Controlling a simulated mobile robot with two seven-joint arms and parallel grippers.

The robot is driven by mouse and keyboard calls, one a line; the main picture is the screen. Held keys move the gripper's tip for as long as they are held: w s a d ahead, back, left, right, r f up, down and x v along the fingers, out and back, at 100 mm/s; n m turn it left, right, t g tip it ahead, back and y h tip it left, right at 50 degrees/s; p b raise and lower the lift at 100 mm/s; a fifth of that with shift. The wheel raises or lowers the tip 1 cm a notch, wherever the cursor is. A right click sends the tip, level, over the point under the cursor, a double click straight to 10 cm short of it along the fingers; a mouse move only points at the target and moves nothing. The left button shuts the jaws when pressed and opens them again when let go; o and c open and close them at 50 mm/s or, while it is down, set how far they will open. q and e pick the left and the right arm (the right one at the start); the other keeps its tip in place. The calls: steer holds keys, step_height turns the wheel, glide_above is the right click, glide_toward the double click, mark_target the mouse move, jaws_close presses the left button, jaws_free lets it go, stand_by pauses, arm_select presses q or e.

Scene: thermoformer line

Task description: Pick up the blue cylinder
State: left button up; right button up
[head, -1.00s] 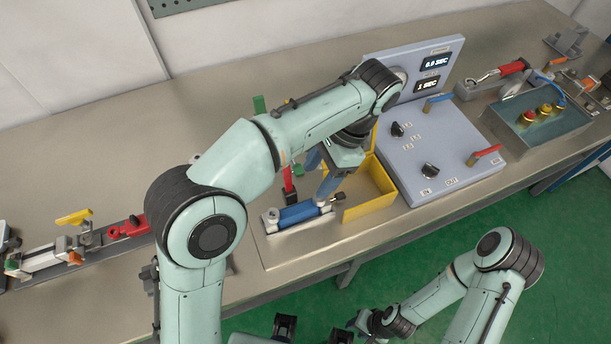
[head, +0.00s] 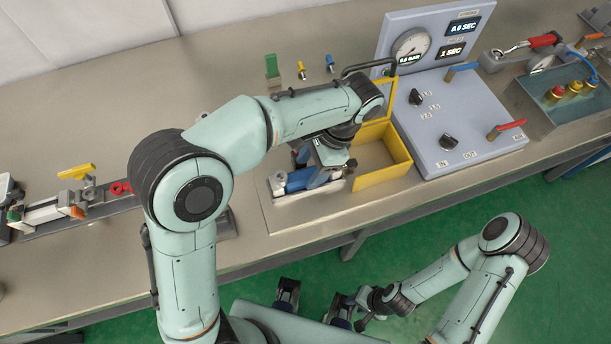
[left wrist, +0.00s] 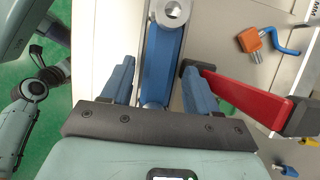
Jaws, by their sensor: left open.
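The blue cylinder (head: 299,179) lies along a pale metal fixture (head: 296,195) near the front edge of the bench, partly covered by my left gripper (head: 318,176). In the left wrist view the blue cylinder (left wrist: 162,62) runs lengthwise between the two blue fingers of my left gripper (left wrist: 160,68), which are open on either side of it. A pale round end cap with a hole tops it. A gap shows beside each finger. My right gripper (head: 360,305) is low at the bottom, over the floor; its jaws are too small to judge.
A red clamp handle (left wrist: 243,100) stands close beside one finger. A yellow bin (head: 386,173) is just right of the cylinder, with a grey control panel (head: 455,120) beyond. An orange-and-blue part (left wrist: 256,42) lies nearby. Bench space at the back left is clear.

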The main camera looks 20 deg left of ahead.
arm_select(q)
steer(key=shift+s+a+f, duration=0.2)
steer(key=shift+a+f, duration=0.05)
steer(key=shift+f, duration=0.35)
jaws_close()
steer(key=shift+r, duration=0.1)
